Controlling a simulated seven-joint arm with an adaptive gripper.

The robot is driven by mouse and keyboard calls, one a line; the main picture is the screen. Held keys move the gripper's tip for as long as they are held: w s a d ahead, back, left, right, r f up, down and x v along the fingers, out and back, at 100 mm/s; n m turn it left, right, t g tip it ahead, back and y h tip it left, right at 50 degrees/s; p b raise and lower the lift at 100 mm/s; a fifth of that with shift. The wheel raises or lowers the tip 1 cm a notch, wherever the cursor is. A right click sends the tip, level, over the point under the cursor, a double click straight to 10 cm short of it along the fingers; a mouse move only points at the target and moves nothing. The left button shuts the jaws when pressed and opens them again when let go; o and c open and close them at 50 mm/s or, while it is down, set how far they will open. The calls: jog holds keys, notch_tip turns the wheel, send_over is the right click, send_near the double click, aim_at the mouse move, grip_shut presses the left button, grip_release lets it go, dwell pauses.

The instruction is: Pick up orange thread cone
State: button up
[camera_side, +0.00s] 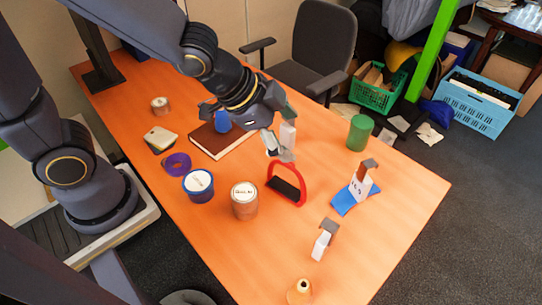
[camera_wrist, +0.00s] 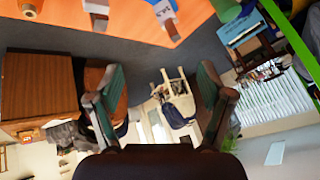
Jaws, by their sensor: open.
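The orange thread cone (camera_side: 299,291) stands upright near the front edge of the table in the side view, partly cut off by the picture's bottom. In the wrist view a tan-orange piece that looks like the cone (camera_wrist: 29,8) shows at the top left corner, partly cut off. My gripper (camera_side: 279,146) is above the middle of the table, well behind the cone and apart from it. In the wrist view its two fingers (camera_wrist: 160,98) are spread wide with nothing between them.
Below my gripper stands a red-framed arch (camera_side: 287,186). Nearby are a copper-coloured tin (camera_side: 244,201), a blue-sided tin (camera_side: 198,186), a white-grey block (camera_side: 324,239), a house-like piece on blue (camera_side: 357,190) and a green cylinder (camera_side: 360,132). The table (camera_side: 260,255) is clear just behind the cone.

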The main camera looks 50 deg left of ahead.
jog(key=s+d+f+m+g+h, duration=0.2)
jog(key=s+d+f+m+g, duration=0.1)
jog(key=s+d+f, duration=0.4)
jog(key=m+g, duration=0.1)
jog(key=g, duration=0.1)
send_near(301, 280)
jog(key=x, duration=1)
jog(key=shift+a, duration=0.2)
jog(key=x, duration=0.4)
jog(key=shift+s+d+f, duration=0.1)
jog(key=shift+s+f, duration=0.1)
jog(key=shift+s, duration=0.1)
jog(key=shift+w+d+f, duration=0.1)
jog(key=shift+d+f, duration=0.15)
jog(key=shift+f, duration=0.25)
jog(key=c, duration=1.3)
jog(key=shift+r, duration=0.15)
